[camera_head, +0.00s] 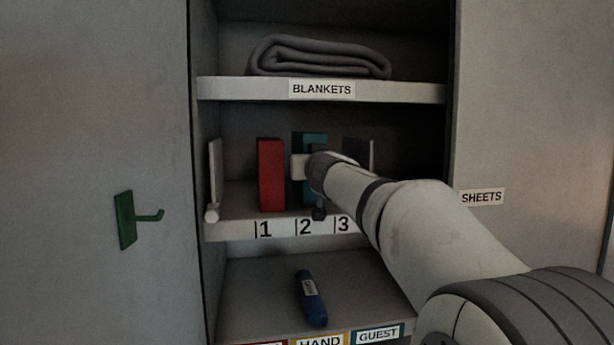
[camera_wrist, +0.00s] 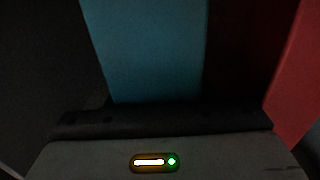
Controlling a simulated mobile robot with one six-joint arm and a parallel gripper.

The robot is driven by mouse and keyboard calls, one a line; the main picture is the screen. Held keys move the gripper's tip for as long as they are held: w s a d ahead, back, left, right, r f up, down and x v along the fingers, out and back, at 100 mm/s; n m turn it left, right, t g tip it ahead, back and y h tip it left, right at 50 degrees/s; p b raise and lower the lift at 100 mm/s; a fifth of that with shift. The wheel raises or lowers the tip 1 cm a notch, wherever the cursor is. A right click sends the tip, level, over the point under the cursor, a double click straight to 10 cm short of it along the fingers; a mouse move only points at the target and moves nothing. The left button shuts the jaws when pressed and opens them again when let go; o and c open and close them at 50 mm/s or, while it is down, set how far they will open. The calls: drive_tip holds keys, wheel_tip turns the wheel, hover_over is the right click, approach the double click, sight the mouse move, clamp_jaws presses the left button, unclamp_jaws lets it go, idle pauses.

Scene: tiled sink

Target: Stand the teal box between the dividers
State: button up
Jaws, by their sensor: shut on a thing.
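The teal box (camera_head: 315,139) stands upright, or nearly so, on the middle shelf above the number 2. My gripper (camera_head: 306,167) is shut on it and hides much of its front and lower part. I cannot tell whether its base touches the shelf. In the wrist view the teal box (camera_wrist: 148,50) fills the upper middle, close to the gripper. A pale divider (camera_head: 215,172) stands at the shelf's left end. A grey upright panel (camera_head: 359,153) stands to the right of the box, partly behind my arm. Any dividers right beside the box are hard to make out.
A red box (camera_head: 271,175) stands left of the teal box above number 1; in the wrist view the red box (camera_wrist: 299,75) is at right. A folded blanket (camera_head: 320,57) lies above. A blue rolled item (camera_head: 311,299) lies below. A green hook (camera_head: 127,219) is at left.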

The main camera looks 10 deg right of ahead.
drive_tip(key=shift+f, duration=0.45)
drive_tip(key=shift+s+f, duration=0.1)
drive_tip(key=shift+f+b, duration=0.15)
drive_tip(key=shift+b, duration=0.2)
drive_tip(key=o, duration=1.2)
drive_tip(key=shift+r, duration=0.2)
drive_tip(key=shift+s, duration=0.15)
drive_tip(key=s+p, duration=0.1)
drive_tip(key=s, duration=1)
drive_tip(key=shift+s, duration=0.35)
